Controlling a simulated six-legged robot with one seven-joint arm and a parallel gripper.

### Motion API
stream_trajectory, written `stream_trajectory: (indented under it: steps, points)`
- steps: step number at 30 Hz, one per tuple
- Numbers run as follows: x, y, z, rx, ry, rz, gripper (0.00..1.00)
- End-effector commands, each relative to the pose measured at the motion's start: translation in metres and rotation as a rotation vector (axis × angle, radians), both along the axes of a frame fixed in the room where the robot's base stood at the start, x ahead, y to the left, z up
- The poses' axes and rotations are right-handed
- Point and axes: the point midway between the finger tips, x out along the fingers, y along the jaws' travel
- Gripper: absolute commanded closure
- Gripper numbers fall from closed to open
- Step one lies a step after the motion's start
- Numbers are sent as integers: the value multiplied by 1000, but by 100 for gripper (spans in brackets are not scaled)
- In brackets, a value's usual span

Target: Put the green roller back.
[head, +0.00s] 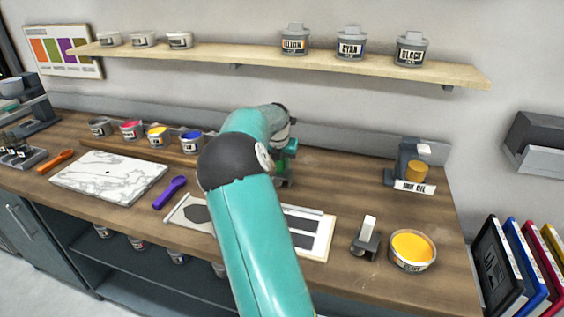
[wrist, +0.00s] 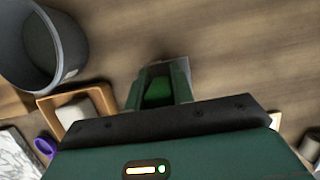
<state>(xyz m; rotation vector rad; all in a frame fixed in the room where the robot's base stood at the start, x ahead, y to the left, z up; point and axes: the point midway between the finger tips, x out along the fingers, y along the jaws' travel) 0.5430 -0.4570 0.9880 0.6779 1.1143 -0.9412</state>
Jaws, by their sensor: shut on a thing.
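My gripper (wrist: 160,82) is shut on a green piece (wrist: 157,92), which I take to be the green roller. Only part of it shows between the fingers in the wrist view, over bare wood. In the head view my teal arm reaches over the workbench and hides most of the gripper. A small green part (head: 291,146) shows just past the wrist, near the back of the bench. I cannot tell whether the roller touches the bench or a holder.
A grey cup (wrist: 75,62) and a wooden-edged tray (wrist: 46,103) lie close left of my gripper. Ink pots, a marble slab (head: 75,176), a purple spatula (head: 170,193) and an ink oil stand (head: 412,163) share the workbench (head: 345,172). A shelf (head: 240,62) runs above.

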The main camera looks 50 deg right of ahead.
Motion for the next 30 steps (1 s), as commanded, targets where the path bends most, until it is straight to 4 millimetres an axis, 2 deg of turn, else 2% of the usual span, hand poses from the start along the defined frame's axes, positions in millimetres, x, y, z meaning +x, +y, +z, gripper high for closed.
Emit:
stream_trajectory:
  steps: [15, 16, 18, 19, 30]
  points:
    - [-1, 1, -15, 4, 5, -1, 100]
    - [-1, 1, -16, 5, 7, -1, 71]
    - [-2, 1, -17, 6, 8, -2, 57]
    - [-2, 1, -18, 7, 9, -2, 55]
    - [-2, 2, -13, 9, 11, 0, 55]
